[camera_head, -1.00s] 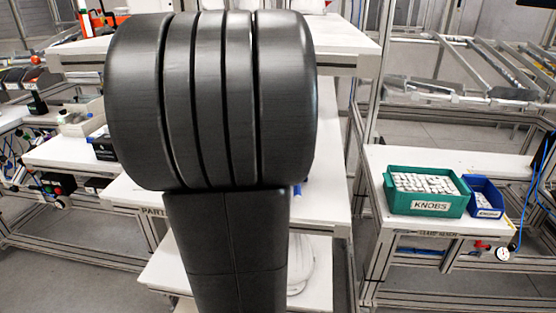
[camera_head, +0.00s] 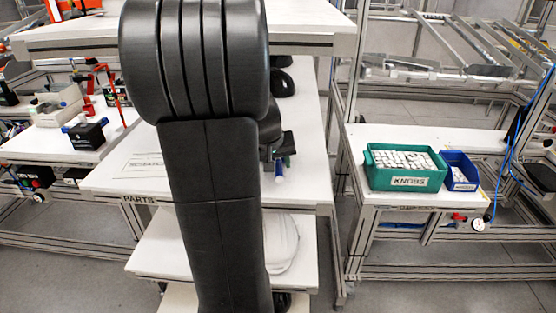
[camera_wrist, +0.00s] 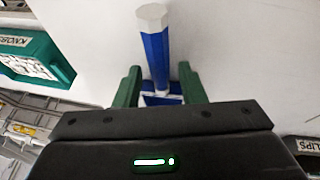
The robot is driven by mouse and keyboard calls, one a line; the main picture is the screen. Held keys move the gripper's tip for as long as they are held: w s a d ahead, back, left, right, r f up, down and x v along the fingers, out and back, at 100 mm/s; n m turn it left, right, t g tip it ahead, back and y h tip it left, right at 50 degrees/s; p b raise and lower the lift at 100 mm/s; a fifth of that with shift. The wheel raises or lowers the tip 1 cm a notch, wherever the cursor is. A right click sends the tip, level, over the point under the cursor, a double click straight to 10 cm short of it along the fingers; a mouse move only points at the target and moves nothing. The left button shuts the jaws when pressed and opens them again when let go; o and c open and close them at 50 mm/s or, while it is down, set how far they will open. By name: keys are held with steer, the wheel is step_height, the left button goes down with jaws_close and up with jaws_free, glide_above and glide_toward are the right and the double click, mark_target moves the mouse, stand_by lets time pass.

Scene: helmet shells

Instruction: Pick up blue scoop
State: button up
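The blue scoop (camera_wrist: 156,60) shows in the wrist view as a blue handle with a pale hexagonal end. The handle lies between the two green fingers of my gripper (camera_wrist: 160,88), with gaps visible on both sides. My gripper is open around the scoop. More blue shows behind the handle, near the gripper body, but the rest of the scoop is hidden. In the head view my arm covers most of the spot. My gripper (camera_head: 278,160) shows just right of the arm, over the white table, with a small blue and white piece beside it.
A teal bin labelled KNOBS (camera_head: 402,168) and a smaller blue bin (camera_head: 461,172) stand on the right bench. The white PARTS table (camera_head: 110,180) holds my gripper's spot, with a shelf above it. A pale rounded shell (camera_head: 283,243) sits on the lower shelf.

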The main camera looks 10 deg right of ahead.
mark_target(281, 161)
jaws_close()
steer(key=shift+r, duration=0.1)
steer(key=shift+r, duration=0.45)
step_height(281, 161, up, 2)
steer(key=shift+r, duration=0.25)
steer(key=s+a+b, duration=0.3)
steer(key=s+a, duration=0.7)
steer(key=s, duration=0.4)
steer(key=shift+s, duration=0.4)
steer(key=c, duration=0.6)
jaws_free()
steer(key=shift+a, duration=0.1)
steer(key=shift+s+f, duration=0.1)
jaws_close()
